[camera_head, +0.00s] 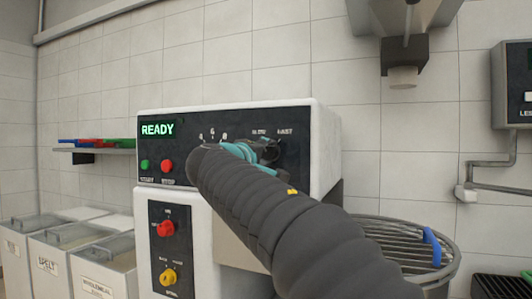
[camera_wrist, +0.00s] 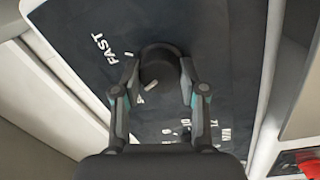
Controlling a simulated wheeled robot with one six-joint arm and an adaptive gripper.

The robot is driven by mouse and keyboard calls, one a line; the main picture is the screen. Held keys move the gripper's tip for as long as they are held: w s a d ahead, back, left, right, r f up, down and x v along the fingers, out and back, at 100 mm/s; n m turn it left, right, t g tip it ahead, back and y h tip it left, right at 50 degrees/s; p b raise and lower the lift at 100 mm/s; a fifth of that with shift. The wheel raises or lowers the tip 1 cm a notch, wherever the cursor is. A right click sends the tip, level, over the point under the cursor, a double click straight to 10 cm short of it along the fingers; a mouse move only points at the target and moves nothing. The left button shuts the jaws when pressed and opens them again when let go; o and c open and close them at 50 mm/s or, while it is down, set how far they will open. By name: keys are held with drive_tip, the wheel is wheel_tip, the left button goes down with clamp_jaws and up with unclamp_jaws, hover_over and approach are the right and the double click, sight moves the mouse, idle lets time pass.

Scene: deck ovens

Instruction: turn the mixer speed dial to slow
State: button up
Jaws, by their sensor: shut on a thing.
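The mixer control panel (camera_head: 300,165) is a black face on a white housing, with a green READY display (camera_head: 158,129). The speed dial (camera_wrist: 162,62) is a dark round knob, seen between my fingertips in the wrist view. In the head view it is mostly hidden behind my gripper (camera_head: 256,153). The label FAST (camera_head: 285,132) is above right of my gripper, and a label that looks like SLOW (camera_head: 259,133) is just above it. My gripper (camera_wrist: 160,75) is shut on the dial, one finger on each side.
A green button (camera_head: 145,165) and red button (camera_head: 167,166) sit left on the panel. Red (camera_head: 165,229) and yellow (camera_head: 168,276) knobs are below. A wire bowl guard (camera_head: 400,245) stands right of my arm. Flour bins (camera_head: 95,262) stand left.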

drive_tip(key=shift+n, duration=1)
drive_tip(key=shift+f, duration=0.1)
drive_tip(key=o, duration=1.1)
drive_tip(key=shift+o, duration=0.2)
drive_tip(key=v, duration=1.2)
